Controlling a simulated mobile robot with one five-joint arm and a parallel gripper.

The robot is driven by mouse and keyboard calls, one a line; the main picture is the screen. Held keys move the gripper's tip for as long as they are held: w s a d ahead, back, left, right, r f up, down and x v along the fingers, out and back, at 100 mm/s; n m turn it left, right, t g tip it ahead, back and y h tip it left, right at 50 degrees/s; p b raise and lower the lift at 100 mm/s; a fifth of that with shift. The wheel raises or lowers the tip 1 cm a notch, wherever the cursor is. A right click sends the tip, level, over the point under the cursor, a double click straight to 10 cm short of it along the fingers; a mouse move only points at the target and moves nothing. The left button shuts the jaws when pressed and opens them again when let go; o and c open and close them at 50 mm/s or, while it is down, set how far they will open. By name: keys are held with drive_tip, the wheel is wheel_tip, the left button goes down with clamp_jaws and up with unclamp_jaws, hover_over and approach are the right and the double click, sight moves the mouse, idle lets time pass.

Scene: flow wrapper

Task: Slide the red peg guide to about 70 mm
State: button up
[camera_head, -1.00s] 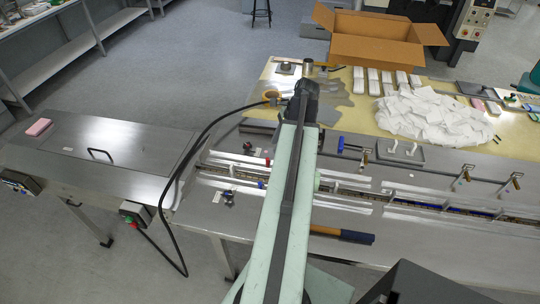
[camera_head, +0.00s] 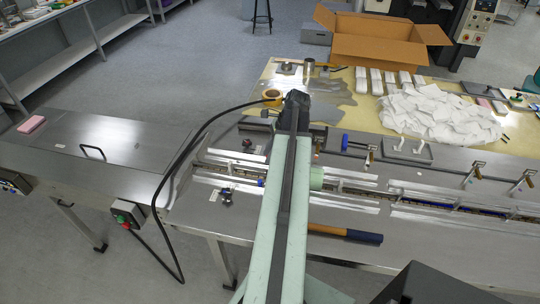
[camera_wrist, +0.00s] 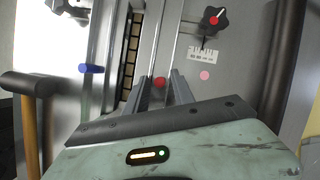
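The red peg (camera_wrist: 160,82) of the guide shows in the wrist view as a small red knob at the fingertips, beside a long bright rail. My gripper (camera_wrist: 165,88) has its two grey fingers apart, one on each side of the peg. Whether either finger touches it I cannot tell. A white scale label (camera_wrist: 202,56) lies right of the rail, with a pink dot below it. Its figures are too small to read. A black star knob (camera_wrist: 212,20) with a red centre stands above the label. In the head view my arm hides the gripper and the peg.
A blue peg (camera_wrist: 90,68) stands on the opposite rail, across the chain channel (camera_wrist: 132,50). A blue-handled tool (camera_head: 345,233) lies at the bench's front. A tape roll (camera_head: 272,95), a white heap (camera_head: 440,115) and a cardboard box (camera_head: 380,45) are at the back.

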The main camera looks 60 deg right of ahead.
clamp_jaws()
idle(1.2)
